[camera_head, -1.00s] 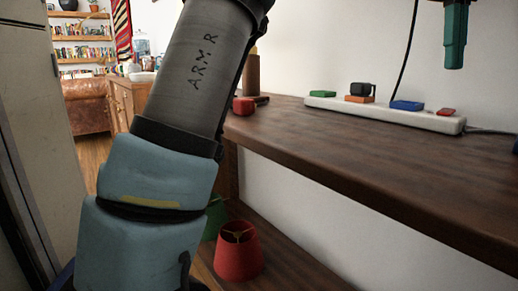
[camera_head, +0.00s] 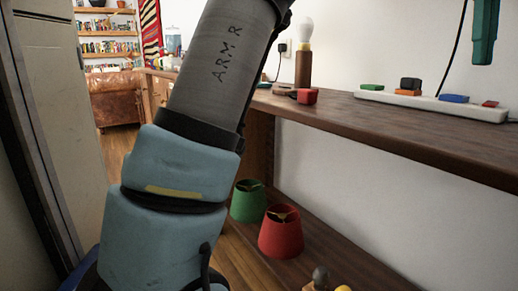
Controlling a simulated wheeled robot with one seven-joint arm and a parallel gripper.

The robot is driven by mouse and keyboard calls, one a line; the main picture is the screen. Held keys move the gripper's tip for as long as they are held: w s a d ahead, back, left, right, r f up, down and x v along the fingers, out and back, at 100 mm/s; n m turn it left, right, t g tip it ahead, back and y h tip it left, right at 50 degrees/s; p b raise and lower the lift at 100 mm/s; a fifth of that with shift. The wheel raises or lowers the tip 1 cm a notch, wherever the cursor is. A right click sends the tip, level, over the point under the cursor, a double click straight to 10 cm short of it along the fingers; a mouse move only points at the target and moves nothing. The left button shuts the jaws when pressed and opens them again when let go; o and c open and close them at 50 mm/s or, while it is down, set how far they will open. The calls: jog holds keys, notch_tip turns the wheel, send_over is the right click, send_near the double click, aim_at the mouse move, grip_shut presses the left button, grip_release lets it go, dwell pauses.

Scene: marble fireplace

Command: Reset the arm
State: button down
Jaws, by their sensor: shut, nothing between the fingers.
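My arm, marked "ARM R" (camera_head: 226,55), rises from the lower left and leaves the frame at the top. My gripper (camera_head: 483,58) hangs at the top right edge with its green fingers pointing down and together. It is shut and empty. It appears above the white power strip in the picture and apart from it. The wrist and upper part of the gripper are out of frame.
A dark wooden shelf (camera_head: 400,128) holds a power strip (camera_head: 430,104) with colored plugs, a red block (camera_head: 307,96) and a bulb lamp (camera_head: 304,60). Below are green (camera_head: 248,203) and red (camera_head: 281,232) lampshades. A pale panel (camera_head: 62,110) stands close at left.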

jog(key=w+a+n+t+p, duration=0.2)
jog(key=w+a+n+p, duration=1.35)
jog(key=p, duration=0.55)
jog(key=s+a+r+n+p, duration=0.1)
jog(key=s+a+n+p, duration=0.2)
jog(key=a+n+p, duration=0.5)
jog(key=s+a+r+n+t+p, duration=0.1)
jog(key=s+a+n+p, duration=0.3)
jog(key=a+n+p, duration=0.5)
jog(key=a+n, duration=0.2)
jog(key=a, duration=0.7)
